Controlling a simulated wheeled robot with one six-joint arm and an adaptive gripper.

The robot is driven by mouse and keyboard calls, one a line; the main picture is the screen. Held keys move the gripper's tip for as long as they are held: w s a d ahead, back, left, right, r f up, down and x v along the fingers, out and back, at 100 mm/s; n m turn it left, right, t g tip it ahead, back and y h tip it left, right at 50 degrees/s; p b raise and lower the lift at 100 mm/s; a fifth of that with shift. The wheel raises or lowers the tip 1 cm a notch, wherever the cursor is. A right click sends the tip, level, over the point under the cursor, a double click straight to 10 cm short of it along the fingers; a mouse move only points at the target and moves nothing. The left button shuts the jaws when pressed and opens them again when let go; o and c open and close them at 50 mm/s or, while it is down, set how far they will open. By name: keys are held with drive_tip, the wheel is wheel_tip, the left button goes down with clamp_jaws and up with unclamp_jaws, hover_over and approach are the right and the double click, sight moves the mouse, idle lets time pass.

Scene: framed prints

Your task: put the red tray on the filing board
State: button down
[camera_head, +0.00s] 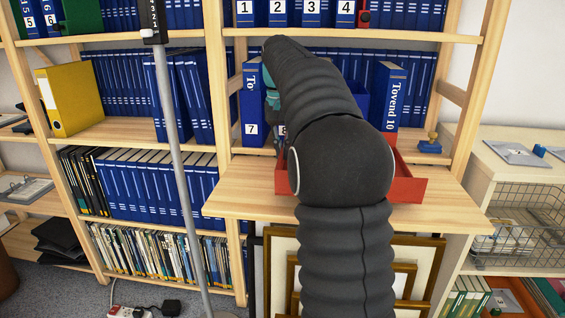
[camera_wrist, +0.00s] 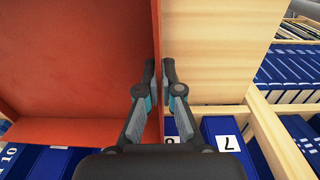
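The red tray (camera_head: 408,189) is at the pale wooden filing board (camera_head: 240,196) that juts from the middle shelf bay; my arm hides most of the tray in the head view. I cannot tell whether its underside touches the board. In the wrist view the tray (camera_wrist: 75,60) fills the left side, with the bare board (camera_wrist: 205,50) to its right. My gripper (camera_wrist: 159,70) has one finger on each side of the tray's wall and looks closed on it. In the head view my gripper is mostly hidden behind my arm.
Blue binders (camera_head: 388,95) stand behind the board. A wooden stamp (camera_head: 430,143) sits to the right of the tray. A grey pole (camera_head: 172,130) rises left of the board. Framed prints (camera_head: 425,262) lean underneath. A white cabinet (camera_head: 500,170) stands at the right.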

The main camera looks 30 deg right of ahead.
drive_tip(key=shift+f+b, duration=0.3)
drive_tip(key=shift+f, duration=1.65)
drive_tip(key=c, duration=1.3)
unclamp_jaws()
